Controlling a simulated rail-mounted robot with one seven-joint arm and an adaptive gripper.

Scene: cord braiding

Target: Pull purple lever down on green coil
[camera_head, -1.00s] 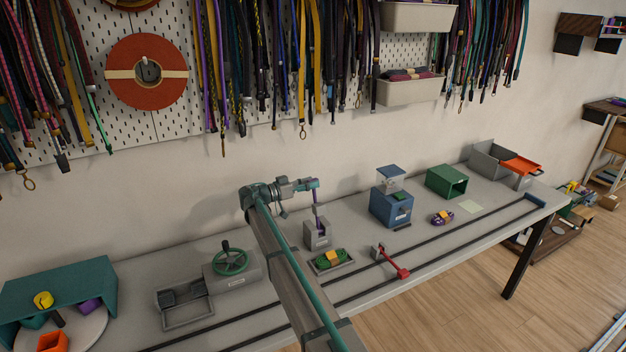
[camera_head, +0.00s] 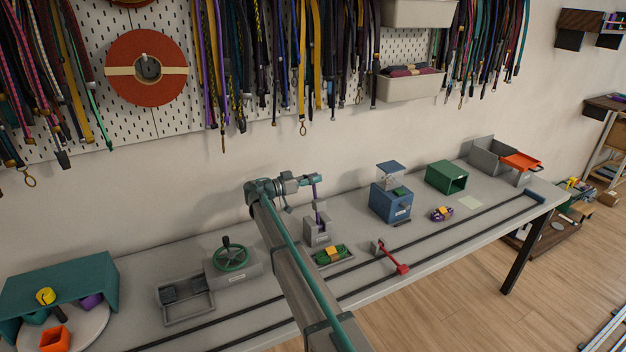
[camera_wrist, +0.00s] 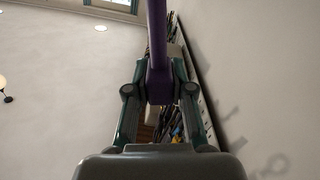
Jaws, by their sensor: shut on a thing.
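The purple lever (camera_head: 316,191) stands upright on a small grey press (camera_head: 317,239) on the bench. A grey block of the press shows just below the lever, raised above the body. My gripper (camera_head: 314,180) is shut on the upper part of the purple lever. In the wrist view the lever (camera_wrist: 158,80) runs between the two fingers of my gripper (camera_wrist: 160,92). The green coil (camera_head: 322,258) has a yellow band and lies in a shallow grey tray right in front of the press.
A handwheel unit (camera_head: 232,258) and an empty-looking grey tray (camera_head: 186,301) stand to the left. A red-handled part (camera_head: 392,260) sits by the dark rails to the right. A blue machine (camera_head: 391,202) and a green box (camera_head: 446,177) stand further right. The wall is close behind.

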